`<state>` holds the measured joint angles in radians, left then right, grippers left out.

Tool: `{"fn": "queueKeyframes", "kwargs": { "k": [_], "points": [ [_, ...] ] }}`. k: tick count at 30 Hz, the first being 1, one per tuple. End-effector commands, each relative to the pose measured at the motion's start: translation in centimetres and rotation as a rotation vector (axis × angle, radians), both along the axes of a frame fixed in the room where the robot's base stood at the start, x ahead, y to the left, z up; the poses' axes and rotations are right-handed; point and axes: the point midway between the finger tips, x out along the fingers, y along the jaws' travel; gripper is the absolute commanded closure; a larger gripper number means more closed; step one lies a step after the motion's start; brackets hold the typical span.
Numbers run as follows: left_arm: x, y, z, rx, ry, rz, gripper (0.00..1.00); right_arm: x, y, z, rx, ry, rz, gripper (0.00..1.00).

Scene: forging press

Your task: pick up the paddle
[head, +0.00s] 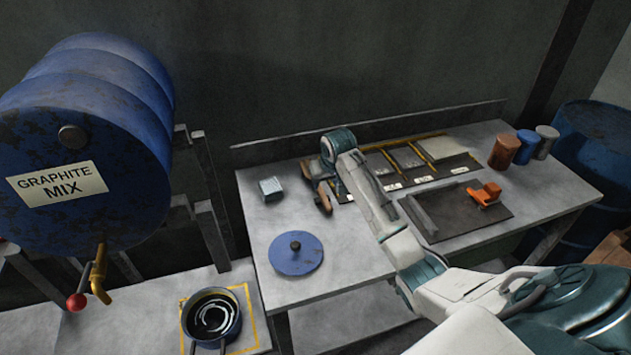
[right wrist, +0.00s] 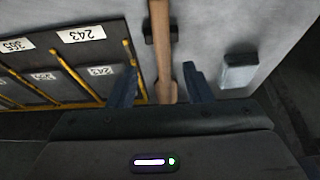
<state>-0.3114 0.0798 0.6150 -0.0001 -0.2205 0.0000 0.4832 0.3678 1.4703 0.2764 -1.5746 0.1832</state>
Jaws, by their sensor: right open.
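The paddle shows in the right wrist view as a long wooden handle (right wrist: 162,45) that rests across a small dark support above the grey table. My right gripper (right wrist: 161,82) is open, with one finger on each side of the handle and gaps between. In the head view my right gripper (head: 316,175) is over the table's back left part, mostly hidden. My left gripper is not in view.
A small grey block (head: 271,188) and a blue round lid (head: 296,258) lie left of the paddle. A dark labelled rack (head: 400,180) and a tray with an orange piece (head: 485,194) lie right. A pot (head: 212,317) stands below the graphite drum (head: 85,140).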

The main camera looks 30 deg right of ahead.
Motion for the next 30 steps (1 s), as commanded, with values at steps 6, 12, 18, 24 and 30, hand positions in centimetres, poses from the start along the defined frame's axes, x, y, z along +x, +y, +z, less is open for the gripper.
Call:
{"fn": "queueKeyframes", "kwargs": {
  "k": [6,12,18,24,30],
  "points": [
    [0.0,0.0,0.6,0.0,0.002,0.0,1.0,0.7,0.0,-1.3,0.001,0.001,0.0,0.55],
    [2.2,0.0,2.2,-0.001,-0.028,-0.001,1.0,2.0,-0.1,-3.1,0.002,0.003,0.0,0.55],
    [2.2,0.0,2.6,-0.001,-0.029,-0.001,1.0,2.8,-0.3,-5.2,0.0,0.001,0.0,0.55],
    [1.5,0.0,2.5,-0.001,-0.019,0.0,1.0,2.9,-0.3,-5.6,-0.001,-0.001,0.002,0.55],
    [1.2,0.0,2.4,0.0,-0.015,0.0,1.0,2.9,-0.3,-5.6,-0.001,-0.001,0.002,0.76]
  ]
}}
